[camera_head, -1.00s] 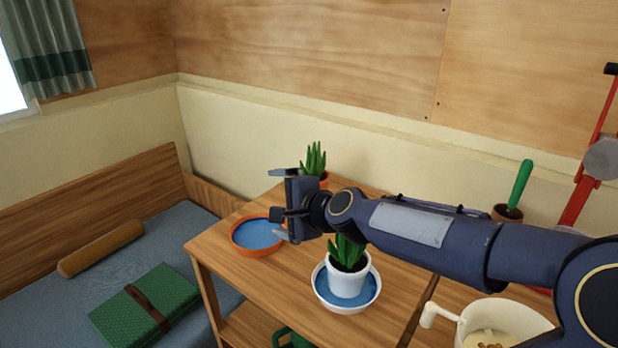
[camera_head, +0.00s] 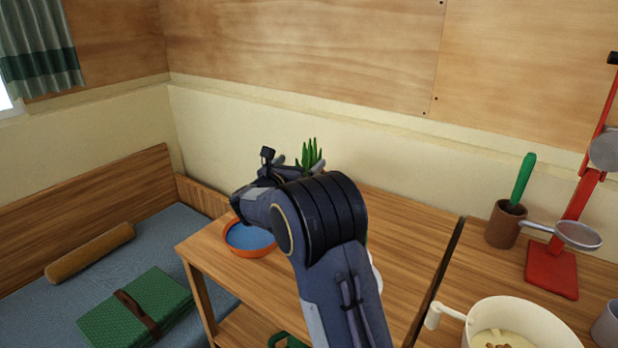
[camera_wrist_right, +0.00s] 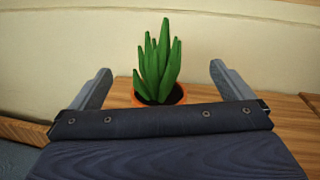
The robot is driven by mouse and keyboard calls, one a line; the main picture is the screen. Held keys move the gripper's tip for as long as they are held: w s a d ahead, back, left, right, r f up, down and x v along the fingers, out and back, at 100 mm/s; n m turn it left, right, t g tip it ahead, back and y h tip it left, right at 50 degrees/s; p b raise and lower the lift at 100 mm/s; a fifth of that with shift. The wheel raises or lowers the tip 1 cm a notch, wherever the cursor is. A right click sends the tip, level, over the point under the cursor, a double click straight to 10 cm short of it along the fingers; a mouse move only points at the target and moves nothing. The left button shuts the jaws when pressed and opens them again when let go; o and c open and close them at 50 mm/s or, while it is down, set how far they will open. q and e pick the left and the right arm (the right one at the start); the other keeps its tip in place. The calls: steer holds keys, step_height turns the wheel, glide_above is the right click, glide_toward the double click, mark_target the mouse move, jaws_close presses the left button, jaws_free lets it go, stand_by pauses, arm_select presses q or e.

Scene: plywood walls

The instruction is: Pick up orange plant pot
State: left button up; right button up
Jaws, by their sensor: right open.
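The orange plant pot (camera_wrist_right: 174,97) holds a green spiky plant (camera_wrist_right: 158,60) and stands upright on the wooden table near the wall. In the head view only the plant's leaves (camera_head: 311,156) show; my right arm hides the pot. My right gripper (camera_wrist_right: 160,84) is open, with its two fingers on either side of the plant in the wrist view. The pot is ahead of the fingers, and nothing is held. In the head view my right gripper (camera_head: 280,159) points toward the plant. My left gripper is not in view.
An orange dish with a blue inside (camera_head: 250,252) is at the left of the wooden table (camera_head: 400,215). A white dish (camera_head: 376,280) is mostly hidden by my arm. A cream pot (camera_head: 520,310) and a brown holder (camera_head: 504,228) are at right. A wall is close behind the plant.

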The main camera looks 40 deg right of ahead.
step_height(320, 180, down, 7)
steer(key=shift+r, duration=0.1)
steer(key=p+x, duration=0.2)
steer(key=x, duration=0.5)
steer(key=shift+w+d, duration=0.15)
steer(key=shift+d, duration=0.1)
steer(key=c, duration=1.3)
